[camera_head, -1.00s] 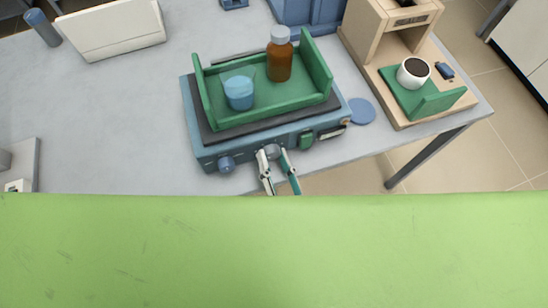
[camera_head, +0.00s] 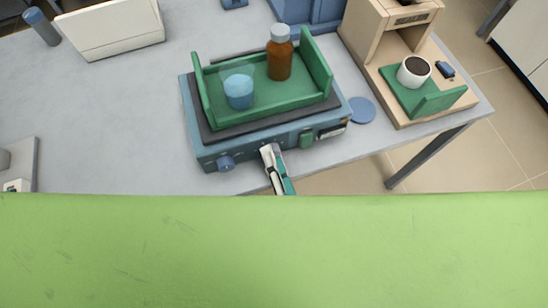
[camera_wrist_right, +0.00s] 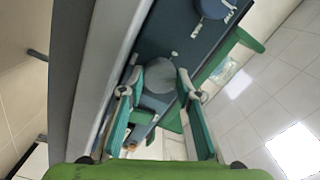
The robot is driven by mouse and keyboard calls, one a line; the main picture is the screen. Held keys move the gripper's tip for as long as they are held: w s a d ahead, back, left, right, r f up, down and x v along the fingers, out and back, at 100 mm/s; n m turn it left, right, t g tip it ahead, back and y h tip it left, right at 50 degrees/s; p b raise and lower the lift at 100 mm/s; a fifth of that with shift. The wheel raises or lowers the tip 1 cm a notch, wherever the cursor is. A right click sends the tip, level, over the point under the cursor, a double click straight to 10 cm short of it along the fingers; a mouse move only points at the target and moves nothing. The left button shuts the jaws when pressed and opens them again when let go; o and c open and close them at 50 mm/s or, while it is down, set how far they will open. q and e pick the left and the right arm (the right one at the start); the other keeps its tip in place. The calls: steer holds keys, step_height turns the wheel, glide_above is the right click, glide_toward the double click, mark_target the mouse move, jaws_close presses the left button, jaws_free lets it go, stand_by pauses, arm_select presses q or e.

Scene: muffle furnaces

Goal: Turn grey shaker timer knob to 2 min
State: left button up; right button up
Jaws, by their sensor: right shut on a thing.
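The blue shaker (camera_head: 208,157) stands at the front of the grey table, with knobs on its front face. My right gripper (camera_head: 268,153) is at the middle of that face, shut on the grey timer knob. In the right wrist view the round grey knob (camera_wrist_right: 160,76) sits between the two fingertips of my right gripper (camera_wrist_right: 160,82), one on each side. In the head view the gripper mostly hides the knob. The dial marks are too small to read. My left gripper is not in view.
A blue knob (camera_head: 226,163) is left of the grey one and a green switch (camera_head: 306,138) is right. A green tray (camera_head: 262,115) on the shaker holds a brown bottle (camera_head: 280,60) and a blue beaker (camera_head: 239,91). A beige machine (camera_head: 373,50) stands at the right.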

stand_by(0.5)
steer(key=o, duration=1.1)
